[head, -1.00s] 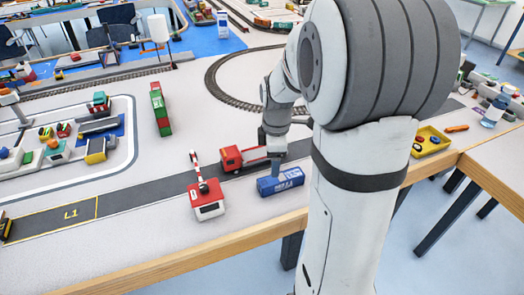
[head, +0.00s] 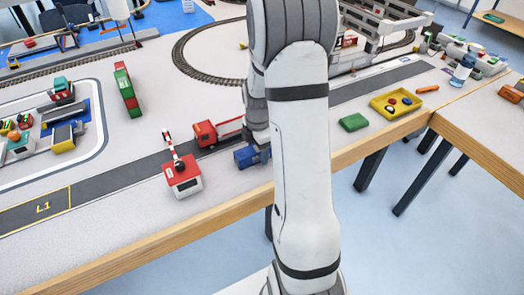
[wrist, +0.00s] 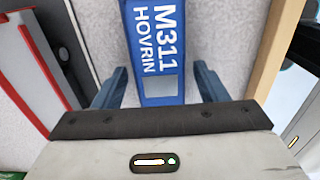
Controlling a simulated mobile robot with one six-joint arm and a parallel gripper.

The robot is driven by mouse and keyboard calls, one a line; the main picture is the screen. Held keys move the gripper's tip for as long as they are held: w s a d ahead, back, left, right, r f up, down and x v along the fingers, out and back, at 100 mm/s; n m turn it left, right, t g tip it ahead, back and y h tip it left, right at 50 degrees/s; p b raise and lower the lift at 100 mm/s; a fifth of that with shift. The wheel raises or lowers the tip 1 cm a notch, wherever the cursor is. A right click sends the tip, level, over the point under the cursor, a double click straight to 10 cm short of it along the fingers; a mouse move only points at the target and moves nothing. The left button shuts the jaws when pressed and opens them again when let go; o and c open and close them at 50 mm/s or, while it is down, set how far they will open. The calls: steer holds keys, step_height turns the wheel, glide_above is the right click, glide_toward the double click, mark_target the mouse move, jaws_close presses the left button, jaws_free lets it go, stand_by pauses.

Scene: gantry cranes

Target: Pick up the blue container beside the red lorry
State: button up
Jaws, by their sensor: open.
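The blue container (head: 246,156) stands on the table beside the red lorry (head: 206,133), partly hidden by my arm in the head view. My gripper (wrist: 162,72) is open, with one blue-grey finger on each side of the container's near end. Gaps show between both fingers and the container. The lorry's red-edged bed (wrist: 38,60) lies left of the left finger.
A red-roofed crossing hut (head: 182,178) with a striped barrier stands left of the container. A green block (head: 353,122) and a yellow tray (head: 397,105) lie to the right. The wooden table edge (wrist: 280,50) runs close to the right finger.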

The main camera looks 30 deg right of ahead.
steer(key=shift+c, duration=0.4)
steer(key=c, duration=1.1)
